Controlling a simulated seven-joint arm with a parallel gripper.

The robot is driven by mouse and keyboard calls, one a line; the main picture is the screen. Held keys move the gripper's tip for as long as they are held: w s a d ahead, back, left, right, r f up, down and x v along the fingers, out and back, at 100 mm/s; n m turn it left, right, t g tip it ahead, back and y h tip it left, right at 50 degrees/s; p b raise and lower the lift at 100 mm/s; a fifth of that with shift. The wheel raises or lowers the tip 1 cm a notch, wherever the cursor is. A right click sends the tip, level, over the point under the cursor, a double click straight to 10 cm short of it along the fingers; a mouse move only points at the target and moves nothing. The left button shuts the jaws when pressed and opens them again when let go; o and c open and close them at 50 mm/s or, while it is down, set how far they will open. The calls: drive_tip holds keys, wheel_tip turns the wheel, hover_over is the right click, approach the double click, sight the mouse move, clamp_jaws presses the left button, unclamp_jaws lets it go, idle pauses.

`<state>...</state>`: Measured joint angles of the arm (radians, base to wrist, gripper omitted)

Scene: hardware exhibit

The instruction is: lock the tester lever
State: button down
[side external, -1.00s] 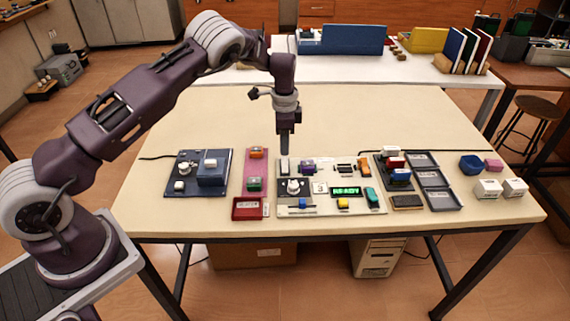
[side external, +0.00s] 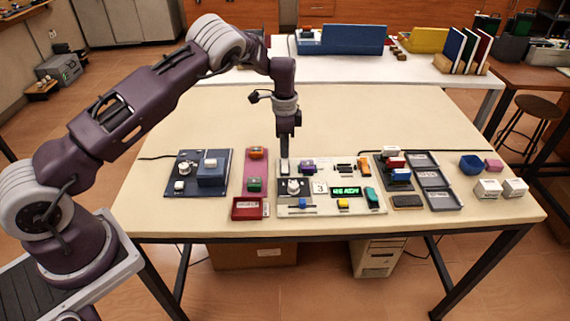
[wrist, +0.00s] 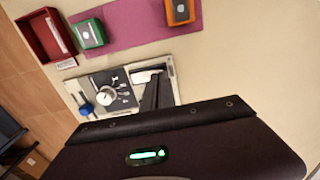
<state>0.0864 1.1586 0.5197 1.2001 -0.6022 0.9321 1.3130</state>
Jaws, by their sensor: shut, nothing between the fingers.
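The tester is a pale board (side external: 330,207) on the table, with a green-lit display (side external: 346,191), a round white knob (side external: 293,187) and several coloured parts. A white upright piece (side external: 284,168), which looks like the lever, is at its back left corner; it also shows in the wrist view (wrist: 147,76). My gripper (side external: 285,155) points down, shut and empty, just above or behind this piece. In the wrist view my dark fingers (wrist: 152,93) reach right beside the white piece and partly cover it. I cannot tell whether they touch.
A pink strip (side external: 256,168) with orange and green blocks and a red tray (side external: 247,208) lies left of the tester. A dark blue board (side external: 182,163) is further left. Grey trays (side external: 441,199) stand to the right.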

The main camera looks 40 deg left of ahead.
drive_tip(key=shift+f, duration=0.6)
drive_tip(key=shift+r, duration=3.5)
drive_tip(key=s+d+r+n+t, duration=0.1)
drive_tip(key=s+d+r+n, duration=0.1)
drive_tip(key=s+r, duration=0.35)
drive_tip(key=s+d+r+n+t+h, duration=0.1)
drive_tip(key=s+r, duration=0.2)
drive_tip(key=r, duration=0.6)
drive_tip(key=s+d+r+n, duration=0.2)
drive_tip(key=s+r, duration=0.2)
drive_tip(key=r, duration=0.3)
drive_tip(key=s+d+r+n+t, duration=0.1)
drive_tip(key=s+r, duration=0.1)
drive_tip(key=s, duration=0.4)
drive_tip(key=s+d+r+n+t, duration=0.1)
drive_tip(key=s+d+r, duration=0.15)
drive_tip(key=s, duration=0.45)
drive_tip(key=s+f+n+t+y, duration=0.1)
drive_tip(key=s+f+n, duration=0.1)
drive_tip(key=s, duration=1)
drive_tip(key=shift+s+f+t, duration=0.3)
drive_tip(key=shift+s+f, duration=0.1)
drive_tip(key=shift+f, duration=0.05)
